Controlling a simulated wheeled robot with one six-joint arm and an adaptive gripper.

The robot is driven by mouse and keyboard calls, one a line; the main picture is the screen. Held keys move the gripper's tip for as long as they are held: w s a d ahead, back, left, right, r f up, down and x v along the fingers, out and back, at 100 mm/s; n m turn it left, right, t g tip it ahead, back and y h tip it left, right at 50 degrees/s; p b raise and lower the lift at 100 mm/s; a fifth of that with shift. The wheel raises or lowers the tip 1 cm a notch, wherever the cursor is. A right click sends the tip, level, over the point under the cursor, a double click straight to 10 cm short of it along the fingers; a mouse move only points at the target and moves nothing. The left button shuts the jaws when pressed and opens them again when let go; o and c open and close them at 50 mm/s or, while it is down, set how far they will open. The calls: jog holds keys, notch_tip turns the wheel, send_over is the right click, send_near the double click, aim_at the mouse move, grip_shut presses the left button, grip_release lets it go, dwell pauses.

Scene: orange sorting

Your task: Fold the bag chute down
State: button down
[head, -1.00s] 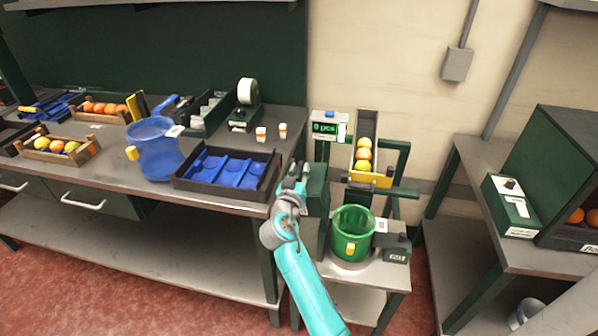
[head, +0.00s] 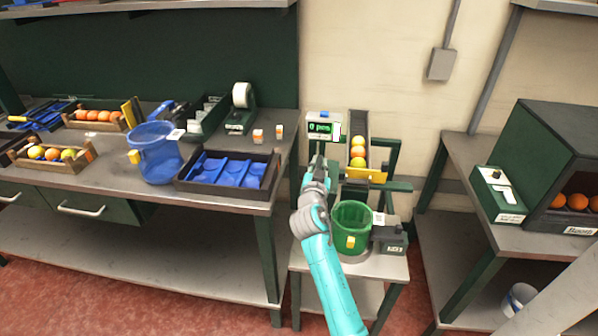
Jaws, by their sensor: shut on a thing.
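A sloped dark chute (head: 370,135) holding a row of yellow and orange fruit (head: 358,151) stands on the small grey stand. A yellow bar (head: 368,176) crosses its lower end. My gripper (head: 319,164) is left of this bar, under the display box. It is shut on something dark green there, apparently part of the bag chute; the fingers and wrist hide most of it. A green bucket (head: 352,216) with a yellow tag stands below the bar, right of my wrist. My teal forearm reaches up from the bottom of the picture.
A display box (head: 322,125) stands behind my gripper. A small dark device (head: 389,240) sits right of the bucket. The left bench carries a dark tray with blue inserts (head: 264,183) and a blue bucket (head: 157,158). A green cabinet (head: 545,150) stands on the right bench.

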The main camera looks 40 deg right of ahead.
jog(key=s+d+f+m, duration=0.2)
jog(key=s+d+m, duration=0.5)
jog(key=s, duration=0.2)
jog(key=shift+s+d+f+m, duration=0.95)
jog(key=shift+s+f+m, duration=0.25)
jog(key=shift+f+m, duration=0.4)
jog(key=shift+s+d+f+m, duration=0.95)
jog(key=shift+s+f+m, duration=0.3)
jog(key=shift+f+m, duration=0.25)
jog(key=shift+s+d+f+m, duration=0.95)
jog(key=shift+s+f+m, duration=0.25)
jog(key=shift+f+m, duration=0.4)
jog(key=shift+f, duration=0.15)
jog(key=c, duration=1.1)
grip_release()
jog(key=v, duration=1.2)
